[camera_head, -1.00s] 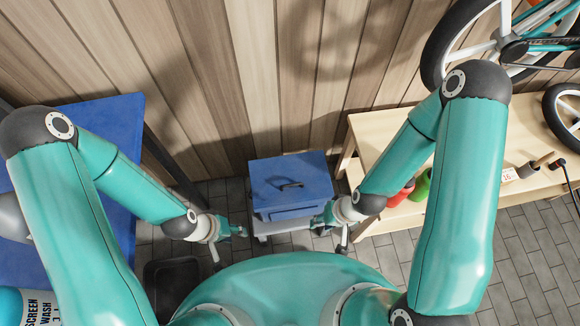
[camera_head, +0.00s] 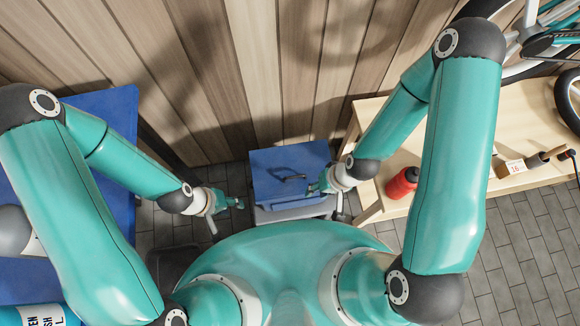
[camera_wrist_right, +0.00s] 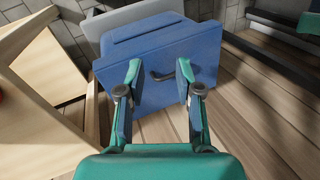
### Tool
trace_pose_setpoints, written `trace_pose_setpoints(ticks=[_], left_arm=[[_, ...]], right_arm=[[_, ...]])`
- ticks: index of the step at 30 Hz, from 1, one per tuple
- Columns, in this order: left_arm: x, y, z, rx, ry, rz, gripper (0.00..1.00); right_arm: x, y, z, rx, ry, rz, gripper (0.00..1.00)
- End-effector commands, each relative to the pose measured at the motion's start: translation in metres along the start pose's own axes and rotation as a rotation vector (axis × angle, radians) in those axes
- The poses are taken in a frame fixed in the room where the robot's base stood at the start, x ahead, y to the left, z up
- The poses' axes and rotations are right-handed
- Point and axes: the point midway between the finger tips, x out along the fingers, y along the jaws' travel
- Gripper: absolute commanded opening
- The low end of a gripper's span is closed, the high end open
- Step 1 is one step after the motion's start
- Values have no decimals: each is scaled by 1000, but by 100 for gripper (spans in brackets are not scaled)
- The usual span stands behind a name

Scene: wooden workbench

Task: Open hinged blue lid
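My right gripper (camera_head: 319,187) is at the lid's right side in the head view.
A wooden bench (camera_head: 405,140) with a red bottle (camera_head: 402,183) stands close on the right. A blue table (camera_head: 112,125) is on the left. A wooden plank wall (camera_head: 270,70) rises behind the box. A dark bin (camera_head: 172,265) is on the floor at lower left.

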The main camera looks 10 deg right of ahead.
Motion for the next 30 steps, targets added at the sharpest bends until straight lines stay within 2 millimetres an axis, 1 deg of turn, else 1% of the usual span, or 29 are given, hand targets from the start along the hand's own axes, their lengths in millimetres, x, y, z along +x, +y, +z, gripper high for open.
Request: trace_pose_setpoints(ticks=[1, 3, 5, 8, 9, 11, 12, 14, 15, 18, 21, 24, 26, 28, 30], left_arm=[[6, -2, 0, 0, 0, 0, 40], [16, -6, 0, 0, 0, 0, 40], [26, -10, 0, 0, 0, 0, 40], [50, -18, 0, 0, 0, 0, 40], [60, -22, 0, 0, 0, 0, 40], [76, -27, 0, 0, 0, 0, 40], [86, -31, -1, 0, 0, 0, 40], [100, -36, -1, 0, 0, 0, 40], [109, -39, -1, 0, 0, 0, 40], [128, -46, -1, 0, 0, 0, 40], [140, -50, -1, 0, 0, 0, 40], [146, -53, -1, 0, 0, 0, 40], [148, -54, -1, 0, 0, 0, 40], [149, -54, -1, 0, 1, 0, 40], [149, -54, -1, 0, 1, 0, 40]], right_arm=[[6, -1, -5, -32, -2, -2, 35], [8, 7, -17, -115, -16, -6, 35], [15, 3, -28, -215, -35, -9, 35], [26, -11, -50, -451, -79, -11, 35], [28, -18, -60, -563, -102, -8, 35], [28, -29, -75, -740, -140, 0, 35], [26, -37, -83, -858, -168, 8, 35], [19, -48, -95, -1029, -212, 24, 35], [13, -56, -101, -1134, -242, 36, 35], [-7, -71, -112, -1360, -317, 67, 35], [-28, -82, -117, -1522, -381, 93, 35], [-45, -88, -118, -1617, -429, 109, 35], [-50, -90, -117, -1649, -447, 114, 35], [-52, -90, -116, -1668, -460, 117, 35], [-49, -88, -115, -1672, -465, 117, 35]])
